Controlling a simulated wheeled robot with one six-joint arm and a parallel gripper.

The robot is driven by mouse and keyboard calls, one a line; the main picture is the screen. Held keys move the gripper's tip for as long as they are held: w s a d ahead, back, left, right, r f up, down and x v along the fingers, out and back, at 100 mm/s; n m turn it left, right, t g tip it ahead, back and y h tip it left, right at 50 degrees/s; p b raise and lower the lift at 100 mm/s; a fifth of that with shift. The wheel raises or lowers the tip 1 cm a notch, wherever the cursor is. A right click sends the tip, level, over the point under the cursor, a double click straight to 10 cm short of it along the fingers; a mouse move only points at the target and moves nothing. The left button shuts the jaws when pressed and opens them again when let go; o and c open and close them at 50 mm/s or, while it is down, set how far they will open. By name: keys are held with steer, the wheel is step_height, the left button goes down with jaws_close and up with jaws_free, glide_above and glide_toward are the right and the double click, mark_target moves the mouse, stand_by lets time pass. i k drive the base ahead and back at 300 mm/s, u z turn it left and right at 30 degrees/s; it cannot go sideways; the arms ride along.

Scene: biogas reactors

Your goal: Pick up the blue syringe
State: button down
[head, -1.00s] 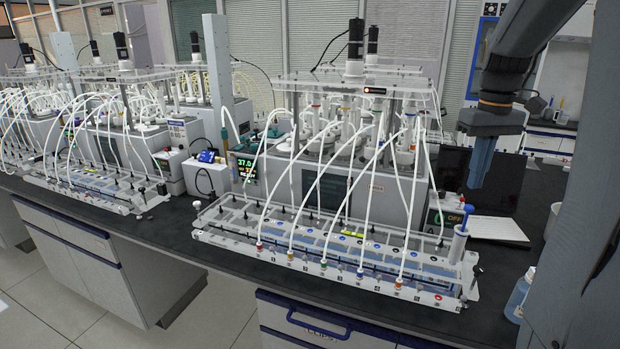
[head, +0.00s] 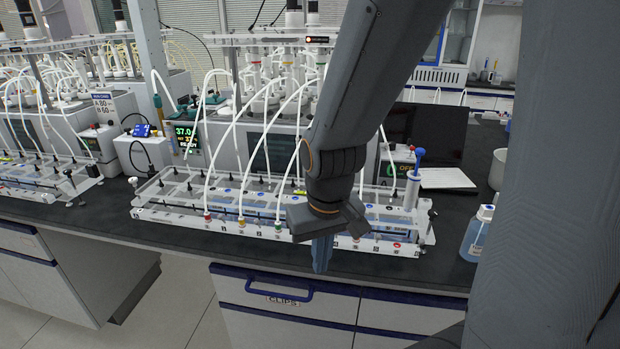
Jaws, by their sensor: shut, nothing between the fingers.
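The blue syringe (head: 414,178) stands upright at the right end of the clear rack (head: 165,213) on the dark bench. It has a pale barrel and a blue plunger top, and its lower end is hidden by the rack's end. My gripper (head: 321,262) points down in front of the rack's front edge, left of the syringe and apart from it in the picture. Its blue-grey fingers are together and hold nothing. My arm hides part of the rack and tubes.
White tubes (head: 233,125) arch from the reactors down to the rack. A bottle of blue liquid (head: 477,235) stands right of the rack, near a white pad (head: 446,179) and a pale cup (head: 498,169). A drawer labelled CLIPS (head: 285,295) is below the bench edge.

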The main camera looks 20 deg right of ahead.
mark_target(411, 195)
steer(key=z, duration=1.25)
steer(key=k, duration=0.9)
steer(key=z, duration=0.35)
steer(key=i, duration=0.35)
